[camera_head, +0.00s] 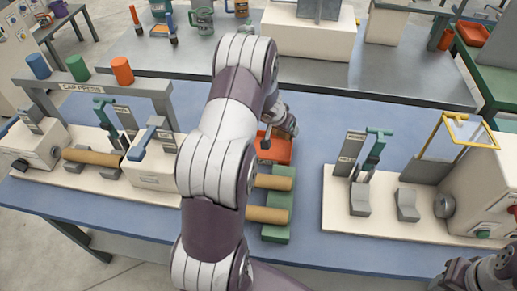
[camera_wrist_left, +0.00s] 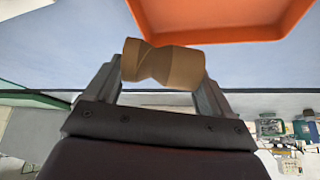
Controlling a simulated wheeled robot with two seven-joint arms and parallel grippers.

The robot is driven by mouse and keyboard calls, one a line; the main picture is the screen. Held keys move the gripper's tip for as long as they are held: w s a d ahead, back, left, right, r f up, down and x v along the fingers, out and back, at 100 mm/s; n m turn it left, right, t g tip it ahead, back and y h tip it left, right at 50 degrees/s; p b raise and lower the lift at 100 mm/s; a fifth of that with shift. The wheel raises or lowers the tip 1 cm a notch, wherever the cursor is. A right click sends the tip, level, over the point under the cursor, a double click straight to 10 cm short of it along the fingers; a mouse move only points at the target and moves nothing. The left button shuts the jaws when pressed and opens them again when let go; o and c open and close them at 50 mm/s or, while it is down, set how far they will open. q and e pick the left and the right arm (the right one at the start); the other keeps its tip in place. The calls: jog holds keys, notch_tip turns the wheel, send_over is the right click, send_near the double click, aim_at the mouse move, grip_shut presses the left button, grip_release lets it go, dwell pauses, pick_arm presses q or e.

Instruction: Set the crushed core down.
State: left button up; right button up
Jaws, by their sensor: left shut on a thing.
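The crushed core (camera_wrist_left: 165,64) is a short brown cardboard tube with a pinched, dented middle. In the left wrist view it lies crosswise between the two fingers of my left gripper (camera_wrist_left: 160,82), which is shut on it. An orange tray (camera_wrist_left: 225,22) shows just past the core, with blue table surface around it. In the head view my left gripper (camera_head: 268,138) is at the orange tray (camera_head: 281,152), partly behind my arm; I cannot make out the core there. Part of my right arm shows at the lower right corner, its jaws unclear.
Two brown cores (camera_head: 268,215) rest on a green rack (camera_head: 276,233) in front of the tray. The cap press (camera_head: 92,88) with a core (camera_head: 92,157) stands left. A cream machine (camera_head: 400,205) stands right. Blue table (camera_head: 310,125) is clear between tray and that machine.

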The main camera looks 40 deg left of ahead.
pick_arm(q)
jog(key=s+a+f, duration=0.1)
jog(key=s+a+f+b, duration=0.1)
jog(key=a, duration=0.1)
jog(key=s+a+f, duration=0.1)
jog(key=shift+s+a+f, duration=0.15)
jog(key=shift+a+f, duration=0.15)
jog(key=shift+a, duration=0.1)
notch_tip(320, 180, down, 4)
jog(key=b, duration=0.2)
jog(key=shift+s+b, duration=0.1)
jog(key=shift+b, duration=0.25)
jog(key=shift+f, duration=0.1)
pick_arm(e)
notch_tip(320, 180, down, 5)
jog(key=shift+r, duration=0.1)
